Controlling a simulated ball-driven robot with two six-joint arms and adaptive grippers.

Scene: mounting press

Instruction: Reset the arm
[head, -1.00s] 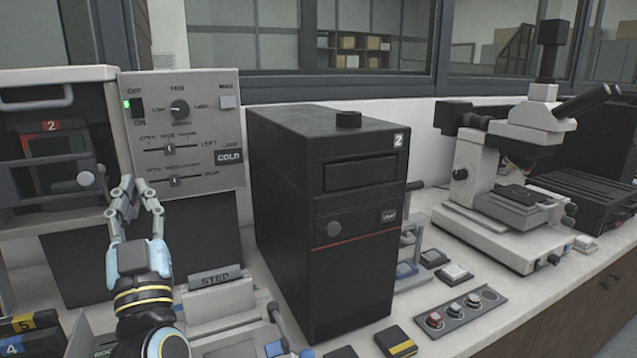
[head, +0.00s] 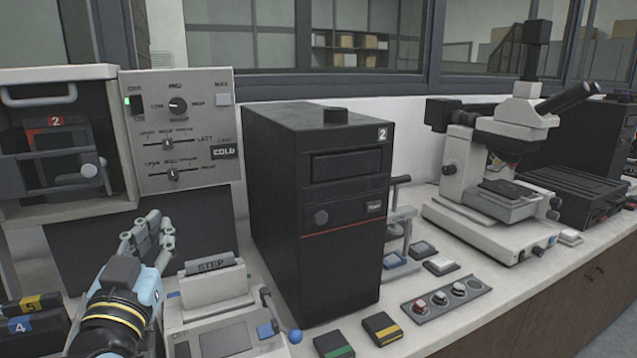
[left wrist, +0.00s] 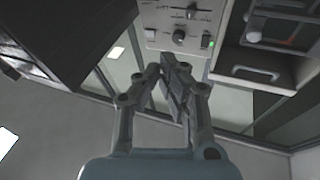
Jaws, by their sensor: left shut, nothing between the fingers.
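My left gripper (head: 153,230) is at the lower left of the head view, shut and empty. It is in the air in front of the control panel (head: 181,131), below its sliders and apart from it. The panel has a lit green light, a knob and two sliders. In the left wrist view my left gripper (left wrist: 170,72) has its fingertips close together, with the panel (left wrist: 180,28) behind them, upside down. My right gripper is in neither view.
A black press unit (head: 318,220) marked 2 stands in the middle. The open-fronted cabinet (head: 60,207) is at the left. A device labelled STEP (head: 215,288) stands right of my gripper. A button strip (head: 446,298) and a microscope (head: 490,190) are at the right.

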